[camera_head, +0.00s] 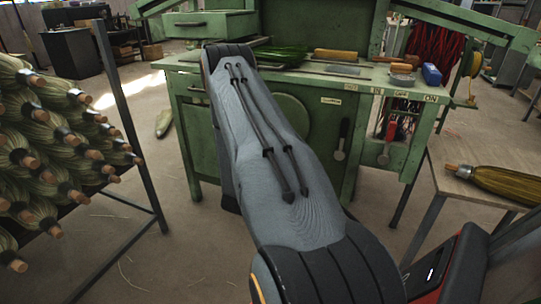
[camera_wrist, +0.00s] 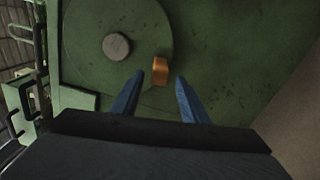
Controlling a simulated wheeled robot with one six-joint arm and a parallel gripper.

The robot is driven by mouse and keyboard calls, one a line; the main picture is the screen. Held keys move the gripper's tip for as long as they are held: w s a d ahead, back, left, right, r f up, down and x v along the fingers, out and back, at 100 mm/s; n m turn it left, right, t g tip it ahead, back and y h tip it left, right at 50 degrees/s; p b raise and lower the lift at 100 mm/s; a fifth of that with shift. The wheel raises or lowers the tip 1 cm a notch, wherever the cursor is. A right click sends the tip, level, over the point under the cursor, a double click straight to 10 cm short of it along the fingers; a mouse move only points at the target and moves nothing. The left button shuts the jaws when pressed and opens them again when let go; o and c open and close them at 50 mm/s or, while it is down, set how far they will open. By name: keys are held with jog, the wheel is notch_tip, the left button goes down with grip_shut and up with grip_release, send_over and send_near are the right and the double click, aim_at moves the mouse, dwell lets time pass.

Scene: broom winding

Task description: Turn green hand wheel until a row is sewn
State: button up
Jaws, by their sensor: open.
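The green hand wheel (camera_wrist: 90,60) fills the upper left of the wrist view, a round disc with a grey hub (camera_wrist: 116,46). Its orange-brown handle (camera_wrist: 160,71) stands near the wheel's right edge. My gripper (camera_wrist: 157,80) is open, with one blue finger on each side of the handle in the picture. I cannot tell whether the fingers touch it. In the head view, my arm reaches to the green machine (camera_head: 225,110) and hides my gripper. A round green disc on the machine's front shows partly behind my arm.
A rack of finished brooms (camera_head: 40,150) stands at the left. A wooden table (camera_head: 480,165) with a broom (camera_head: 500,182) is at the right. Levers (camera_head: 341,140) hang on the machine's front. On its top lie a wooden roller (camera_head: 335,55) and a blue box (camera_head: 432,74).

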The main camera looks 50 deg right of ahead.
jog(key=shift+v, duration=1.2)
